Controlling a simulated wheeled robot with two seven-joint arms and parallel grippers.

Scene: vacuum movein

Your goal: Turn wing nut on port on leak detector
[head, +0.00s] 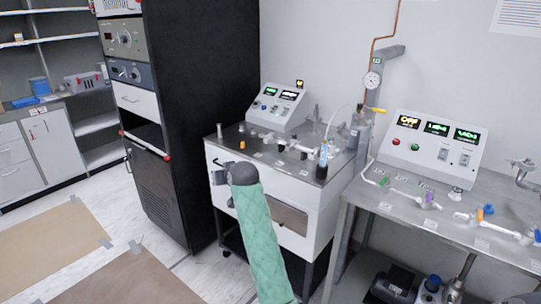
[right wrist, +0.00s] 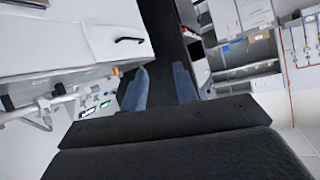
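A white bench unit with a metal top (head: 270,155) carries a sloped console (head: 283,105) with green displays. A row of metal and white fittings (head: 290,146) runs across its top; I cannot pick out a wing nut at this size. My right arm, in a green sleeve, reaches up in front of this unit. Its gripper (head: 222,180) is by the left front corner, facing left. In the right wrist view its two blue-grey fingers (right wrist: 160,88) are apart with nothing between them. The unit's white front (right wrist: 75,40) shows there, rotated. My left gripper is not in view.
A tall black rack (head: 200,100) stands left of the unit. A second bench (head: 420,195) with an "OFF" console (head: 430,140) and coloured clamps stands right. Brown mats (head: 125,280) lie on the floor at left.

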